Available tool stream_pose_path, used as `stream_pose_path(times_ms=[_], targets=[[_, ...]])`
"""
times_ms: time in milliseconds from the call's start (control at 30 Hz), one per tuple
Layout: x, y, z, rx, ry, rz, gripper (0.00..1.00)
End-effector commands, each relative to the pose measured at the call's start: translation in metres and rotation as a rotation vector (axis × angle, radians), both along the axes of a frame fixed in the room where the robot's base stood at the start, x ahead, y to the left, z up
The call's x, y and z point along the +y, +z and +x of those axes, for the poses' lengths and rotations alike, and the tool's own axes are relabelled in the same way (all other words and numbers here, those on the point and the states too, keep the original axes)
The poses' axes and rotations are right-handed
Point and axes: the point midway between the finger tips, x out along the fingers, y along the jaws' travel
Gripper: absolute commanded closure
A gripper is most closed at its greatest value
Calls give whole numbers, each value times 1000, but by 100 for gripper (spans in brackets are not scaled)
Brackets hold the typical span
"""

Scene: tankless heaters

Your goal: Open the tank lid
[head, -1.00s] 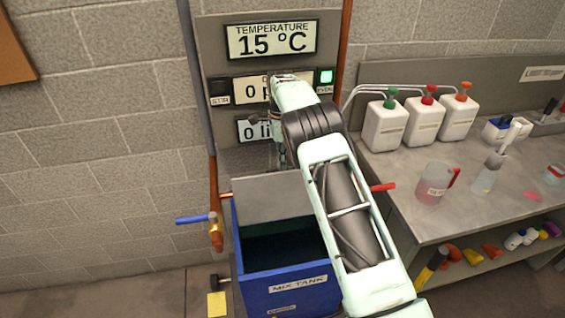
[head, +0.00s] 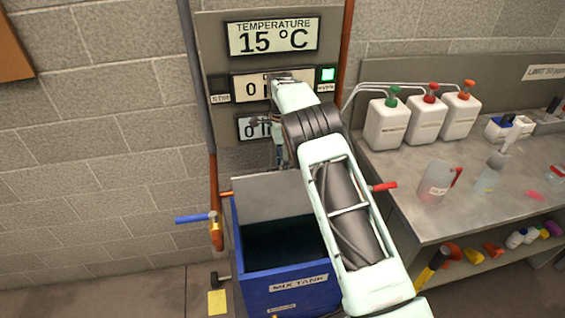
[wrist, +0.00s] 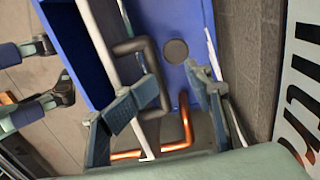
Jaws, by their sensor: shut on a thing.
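The blue mix tank (head: 285,290) stands below the display panel. Its grey lid (head: 265,197) is raised at the tank's back and leans steeply upright, and the dark inside of the tank shows. My gripper (head: 279,160) is at the lid's upper edge, partly hidden behind my arm. In the wrist view the two fingers (wrist: 175,100) are near a dark bent handle (wrist: 150,72) beside a thin pale edge, which looks like the lid seen edge-on. The fingers are shut on the handle, though the exact contact is hard to see.
The display panel (head: 225,60) is close behind my gripper. A blue-handled valve (head: 195,219) is left of the tank and a red handle (head: 383,187) is right of it. The workbench (head: 400,210) with bottles and beakers stands at the right.

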Motion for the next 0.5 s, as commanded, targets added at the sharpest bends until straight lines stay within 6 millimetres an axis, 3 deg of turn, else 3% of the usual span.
stream_pose_path(times_ms=[33,500], targets=[[3,-11,-1,2,2,5,71],[3,-5,1,-3,3,4,70]])
